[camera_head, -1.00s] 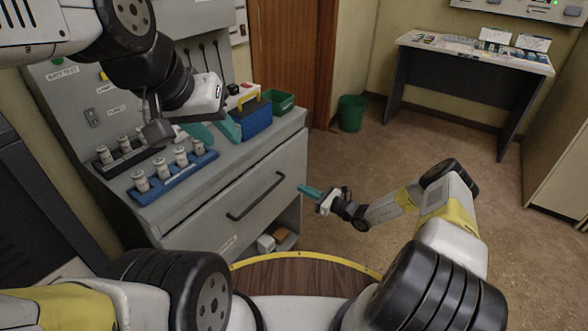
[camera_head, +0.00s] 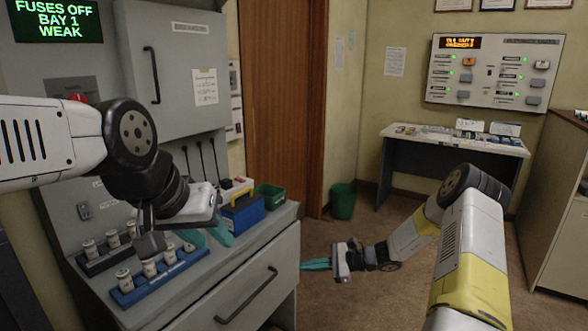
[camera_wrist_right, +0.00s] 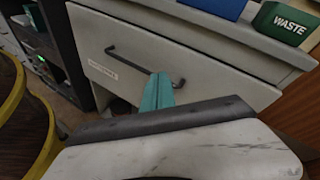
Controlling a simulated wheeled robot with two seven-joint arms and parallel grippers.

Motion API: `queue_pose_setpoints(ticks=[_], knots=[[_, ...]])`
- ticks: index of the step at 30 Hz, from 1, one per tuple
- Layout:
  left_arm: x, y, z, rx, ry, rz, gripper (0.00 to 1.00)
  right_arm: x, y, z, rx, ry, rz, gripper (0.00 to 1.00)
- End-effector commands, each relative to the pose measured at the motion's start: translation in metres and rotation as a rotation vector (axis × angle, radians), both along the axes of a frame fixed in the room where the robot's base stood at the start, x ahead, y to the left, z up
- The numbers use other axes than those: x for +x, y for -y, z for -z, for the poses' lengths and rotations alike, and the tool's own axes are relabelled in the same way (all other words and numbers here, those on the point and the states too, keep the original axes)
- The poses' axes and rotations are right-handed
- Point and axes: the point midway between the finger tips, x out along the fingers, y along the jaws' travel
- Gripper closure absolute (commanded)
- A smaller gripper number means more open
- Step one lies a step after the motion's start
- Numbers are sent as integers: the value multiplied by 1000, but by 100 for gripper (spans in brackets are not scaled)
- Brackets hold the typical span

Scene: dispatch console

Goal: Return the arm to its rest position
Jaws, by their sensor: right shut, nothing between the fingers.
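My right gripper (camera_head: 306,265) points left toward the grey drawer cabinet (camera_head: 285,230) in the head view, apart from anything it could hold. Its teal fingers are shut together and empty; they also show in the right wrist view (camera_wrist_right: 158,92), in front of the drawer handle (camera_wrist_right: 140,66). My right arm (camera_head: 470,250) is bent, with the forearm reaching left over the floor. My left gripper (camera_head: 210,237) hangs over the cabinet top beside the fuse racks. Its two teal fingers look spread, with nothing seen between them; the wrist partly hides them.
A blue rack (camera_head: 125,298) and a black rack (camera_head: 90,266) hold several white fuses. A blue box (camera_head: 243,214) and a green waste bin (camera_head: 270,196) stand at the cabinet's back right. A green basket (camera_head: 343,200) and a desk (camera_head: 455,145) stand beyond. Floor between is clear.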

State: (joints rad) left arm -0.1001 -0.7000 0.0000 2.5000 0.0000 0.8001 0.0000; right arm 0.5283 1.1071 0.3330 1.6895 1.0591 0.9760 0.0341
Motion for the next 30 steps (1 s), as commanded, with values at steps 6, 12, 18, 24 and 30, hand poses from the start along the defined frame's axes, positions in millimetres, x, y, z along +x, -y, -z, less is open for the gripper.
queue_pose_setpoints(ticks=[6, 12, 18, 24, 30], knots=[[0, 0, 0, 0, 0, 0, 64, -37, 0, -83, -261, 197, -229, 100], [0, 0, 0, 0, 0, 0, 64, -80, 9, -149, -490, 372, -400, 100], [0, 0, 0, 0, 0, 0, 64, -128, 23, -209, -712, 552, -535, 100], [0, 0, 0, 0, 0, 0, 64, -180, 41, -259, -921, 732, -632, 100], [0, 0, 0, 0, 0, 0, 64, -233, 63, -297, -1116, 916, -692, 100]])
